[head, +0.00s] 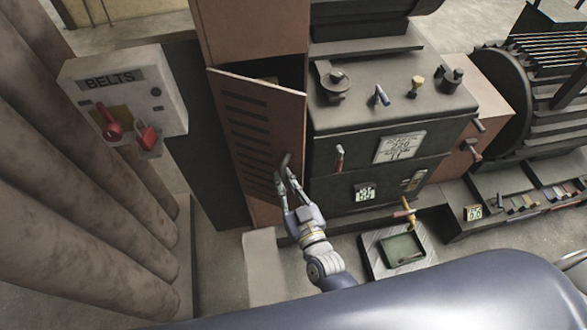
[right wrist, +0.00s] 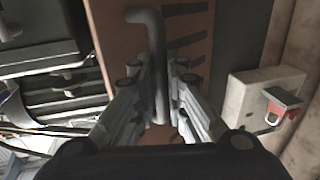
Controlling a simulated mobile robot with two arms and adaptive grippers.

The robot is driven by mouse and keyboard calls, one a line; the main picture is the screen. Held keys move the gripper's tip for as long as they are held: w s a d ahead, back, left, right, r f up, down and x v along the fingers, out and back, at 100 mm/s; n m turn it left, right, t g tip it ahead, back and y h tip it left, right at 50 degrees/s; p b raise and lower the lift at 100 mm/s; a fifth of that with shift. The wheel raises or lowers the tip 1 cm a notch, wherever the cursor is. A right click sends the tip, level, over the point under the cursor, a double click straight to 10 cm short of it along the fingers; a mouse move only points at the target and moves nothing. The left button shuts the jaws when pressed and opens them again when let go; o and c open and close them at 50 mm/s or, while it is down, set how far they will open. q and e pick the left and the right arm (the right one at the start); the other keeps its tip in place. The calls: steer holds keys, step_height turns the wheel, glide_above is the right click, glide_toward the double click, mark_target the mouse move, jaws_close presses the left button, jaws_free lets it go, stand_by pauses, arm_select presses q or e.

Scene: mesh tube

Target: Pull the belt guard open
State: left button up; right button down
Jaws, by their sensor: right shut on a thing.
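The belt guard (head: 236,122) is a brown slatted panel left of the dark machine in the head view. It stands ajar, with a dark gap above its slanted top edge and something yellowish just showing inside. Its bent grey handle (head: 285,162) is near its right edge. My right gripper (head: 287,184) is shut on this handle. In the right wrist view the handle (right wrist: 153,40) runs down between the two fingers of my right gripper (right wrist: 160,85), against the brown guard (right wrist: 188,48). My left gripper is not in view.
A grey BELTS box (head: 150,88) with a red lever (head: 110,125) and red padlock (head: 148,137) is at left, beside thick brown pipes (head: 60,200). The dark machine (head: 385,130) stands to the right. A drip tray (head: 400,250) lies on the floor.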

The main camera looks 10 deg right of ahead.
steer(key=shift+s+a+r, duration=0.1)
steer(key=shift+s+a, duration=0.2)
steer(key=shift+a, duration=0.25)
steer(key=shift+s+a+r, duration=0.1)
steer(key=shift+s+a, duration=0.15)
steer(key=shift+a, duration=0.3)
steer(key=c, duration=1.7)
jaws_free()
steer(key=shift+o, duration=0.5)
steer(key=shift+w+a+f, duration=0.15)
steer(key=shift+w+a, duration=0.05)
steer(key=shift+w, duration=0.05)
steer(key=s+d, duration=0.2)
steer(key=s, duration=1)
steer(key=shift+d, duration=0.25)
